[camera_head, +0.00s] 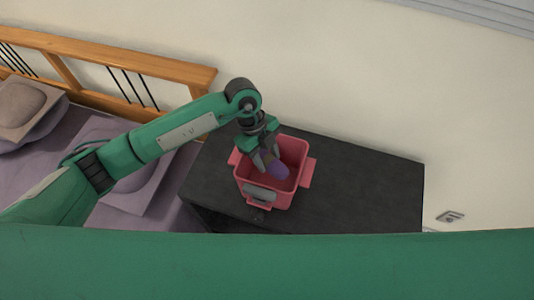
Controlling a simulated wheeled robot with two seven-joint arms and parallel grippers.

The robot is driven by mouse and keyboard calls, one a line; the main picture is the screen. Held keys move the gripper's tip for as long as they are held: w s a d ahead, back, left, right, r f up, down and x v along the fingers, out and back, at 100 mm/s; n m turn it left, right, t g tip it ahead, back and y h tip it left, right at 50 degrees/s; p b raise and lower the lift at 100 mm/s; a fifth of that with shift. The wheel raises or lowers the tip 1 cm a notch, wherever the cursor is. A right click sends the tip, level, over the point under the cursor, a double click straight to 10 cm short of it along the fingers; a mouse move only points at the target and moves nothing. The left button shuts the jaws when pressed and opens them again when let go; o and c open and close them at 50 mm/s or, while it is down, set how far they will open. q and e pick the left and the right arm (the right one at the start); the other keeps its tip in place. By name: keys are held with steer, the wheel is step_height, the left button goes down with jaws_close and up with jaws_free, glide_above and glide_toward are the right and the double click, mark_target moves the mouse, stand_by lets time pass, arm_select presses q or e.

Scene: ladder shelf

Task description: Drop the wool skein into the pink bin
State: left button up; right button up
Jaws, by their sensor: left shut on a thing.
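The pink bin (297,152) stands open on a dark table top, with tabs on its sides. My left gripper (268,163) points down over the bin's opening, towards its left side. It is shut on the purple wool skein (278,171), which shows beside the fingertips, within the bin's outline. I cannot tell how deep the skein is in the bin or whether it touches the bin. The gripper hides part of the skein. My right gripper is not in view.
The dark table top (370,185) is clear to the right of the bin. A bed with a wooden headboard (160,68), pillows and purple bedding lies at the left. A pale wall (380,80) rises behind the table.

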arm_select(q)
steer(key=o, duration=1)
steer(key=shift+o, duration=0.2)
steer(key=shift+r, duration=0.1)
steer(key=shift+w+a+r, duration=0.15)
steer(key=shift+r, duration=0.15)
steer(key=b+v, duration=0.3)
steer(key=v, duration=1)
steer(key=shift+b, duration=0.3)
